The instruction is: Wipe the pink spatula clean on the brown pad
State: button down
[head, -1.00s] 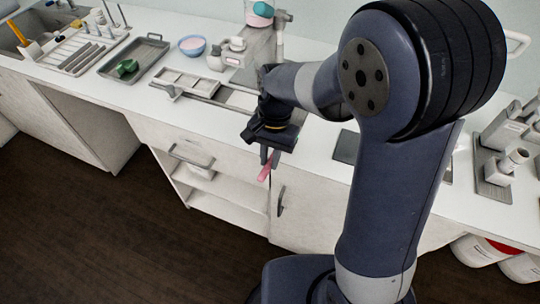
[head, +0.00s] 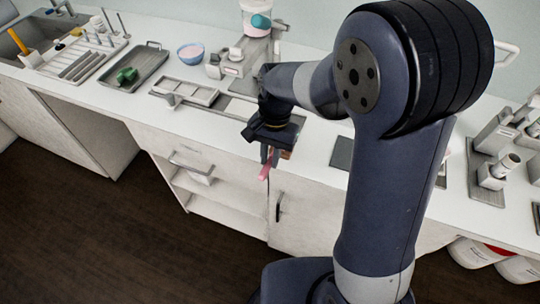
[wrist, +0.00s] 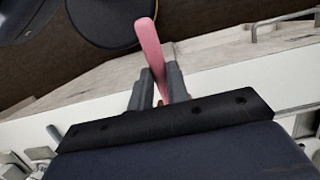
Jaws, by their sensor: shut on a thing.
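My gripper (head: 268,158) is shut on the pink spatula (head: 265,172), in front of the counter's front edge. In the wrist view the pink spatula (wrist: 150,45) runs up and away from between the two fingers (wrist: 160,88), over the dark floor. A small brown patch (head: 287,154) shows just right of the fingers in the head view. It may be the brown pad, but it is mostly hidden by my gripper. I cannot tell whether the spatula touches it.
The white counter (head: 315,140) runs across the view. On it are a grey tray (head: 152,66) with a green object, a blue bowl (head: 190,54) and a dark flat plate (head: 342,150). A cabinet with an open shelf (head: 200,192) stands below. The floor in front is clear.

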jog(key=shift+s+p+v, duration=0.2)
jog(key=shift+p+v, duration=0.5)
jog(key=shift+v, duration=0.25)
jog(key=shift+s+p+v, duration=0.2)
jog(key=shift+p+v, duration=0.45)
jog(key=shift+v, duration=0.25)
jog(key=shift+a, duration=0.15)
